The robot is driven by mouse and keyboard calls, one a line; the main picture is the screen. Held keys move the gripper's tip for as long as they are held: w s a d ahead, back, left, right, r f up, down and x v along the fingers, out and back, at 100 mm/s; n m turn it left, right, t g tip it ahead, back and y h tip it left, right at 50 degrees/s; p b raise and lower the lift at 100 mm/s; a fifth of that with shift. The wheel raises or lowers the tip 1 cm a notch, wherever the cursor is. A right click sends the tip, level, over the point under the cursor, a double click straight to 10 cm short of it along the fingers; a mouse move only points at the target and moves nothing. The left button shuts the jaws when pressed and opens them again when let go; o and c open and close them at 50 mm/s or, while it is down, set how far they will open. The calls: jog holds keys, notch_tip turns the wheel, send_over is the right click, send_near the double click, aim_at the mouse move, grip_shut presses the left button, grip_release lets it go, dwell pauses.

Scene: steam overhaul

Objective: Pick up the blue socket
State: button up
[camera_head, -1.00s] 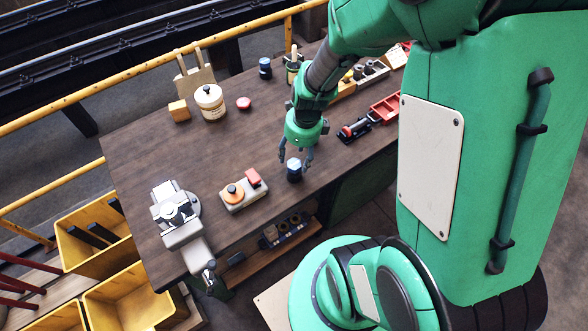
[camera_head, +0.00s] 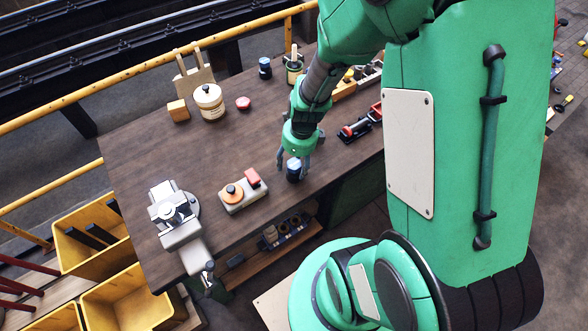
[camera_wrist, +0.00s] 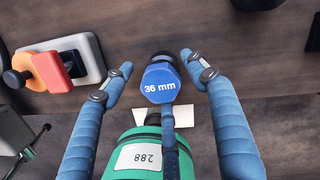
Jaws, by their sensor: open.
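The blue socket (camera_head: 294,171) stands on the brown workbench near its front edge. In the wrist view its blue top (camera_wrist: 160,85) reads "36 mm", with a dark body behind it. My gripper (camera_head: 294,165) is over the socket, fingers pointing down. In the wrist view my gripper (camera_wrist: 156,76) is open, with one blue finger on each side of the socket. There is a visible gap on both sides, and the fingers do not appear to touch it.
A pale block with an orange disc and a red piece (camera_head: 243,191) lies left of the socket. A grey vise (camera_head: 175,212) stands at the bench's left end. A black-and-red tool (camera_head: 355,129) lies to the right. The bench middle (camera_head: 215,150) is clear.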

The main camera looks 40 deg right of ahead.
grip_shut()
dwell(0.3)
jog(key=shift+r, duration=0.1)
jog(key=shift+r+p, duration=0.35)
jog(key=shift+r, duration=0.5)
notch_tip(320, 180, up, 2)
jog(key=shift+s+r+p, duration=0.1)
jog(key=shift+p, duration=0.2)
jog(key=s+a+p, duration=0.1)
jog(key=s+a, duration=0.1)
jog(key=s, duration=0.5)
jog(key=s+a+r+p, duration=0.1)
jog(key=s+a, duration=0.1)
jog(key=s, duration=0.6)
jog(key=shift+s, duration=0.15)
